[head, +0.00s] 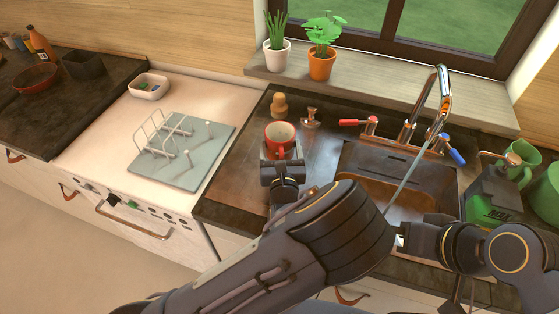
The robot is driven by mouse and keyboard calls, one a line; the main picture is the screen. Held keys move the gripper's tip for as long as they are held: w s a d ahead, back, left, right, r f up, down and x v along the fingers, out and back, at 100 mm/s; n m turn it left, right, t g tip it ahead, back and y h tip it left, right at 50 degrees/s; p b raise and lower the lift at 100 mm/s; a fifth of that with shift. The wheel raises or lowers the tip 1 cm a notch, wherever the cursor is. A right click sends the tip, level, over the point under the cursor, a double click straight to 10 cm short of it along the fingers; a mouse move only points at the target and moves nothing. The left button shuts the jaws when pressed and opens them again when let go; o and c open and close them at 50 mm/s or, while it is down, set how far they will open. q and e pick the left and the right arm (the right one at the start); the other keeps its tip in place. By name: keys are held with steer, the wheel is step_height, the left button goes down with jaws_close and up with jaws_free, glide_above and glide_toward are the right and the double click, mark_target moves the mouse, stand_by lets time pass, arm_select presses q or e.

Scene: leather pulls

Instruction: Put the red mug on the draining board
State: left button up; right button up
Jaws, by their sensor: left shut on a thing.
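The red mug (279,136) is upright over the dark worktop, left of the sink. My left gripper (280,153) is shut on its near side, and the jaws partly hide the mug's lower part. I cannot tell whether the mug's base touches the worktop. The draining board (205,165) is a pale grey-blue slab with a wire rack and pegs, to the left of the mug on the white unit.
A wooden shaker (279,105) stands just behind the mug. The sink (365,165) with its tap (437,105) is to the right. A white tub (149,86) stands behind the draining board. Two potted plants are on the sill. A green jug (521,175) stands far right.

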arm_select(q)
steer(key=shift+w+a+f+b, duration=0.1)
steer(key=shift+w+f+b, duration=0.05)
steer(key=shift+f+b, duration=0.8)
steer(key=shift+w+a+f+b, duration=0.15)
steer(key=shift+f+b, duration=0.5)
steer(key=shift+f, duration=0.45)
steer(key=o, duration=1.2)
steer(key=shift+d, duration=0.15)
steer(key=shift+r, duration=0.2)
steer(key=shift+s+f, duration=0.1)
steer(key=shift+s, duration=0.25)
steer(key=s, duration=0.3)
steer(key=s+b, duration=0.1)
steer(key=s, duration=0.3)
steer(key=s+d+b, duration=0.1)
steer(key=s, duration=0.3)
steer(key=shift+s, duration=0.15)
steer(key=shift+a, duration=0.1)
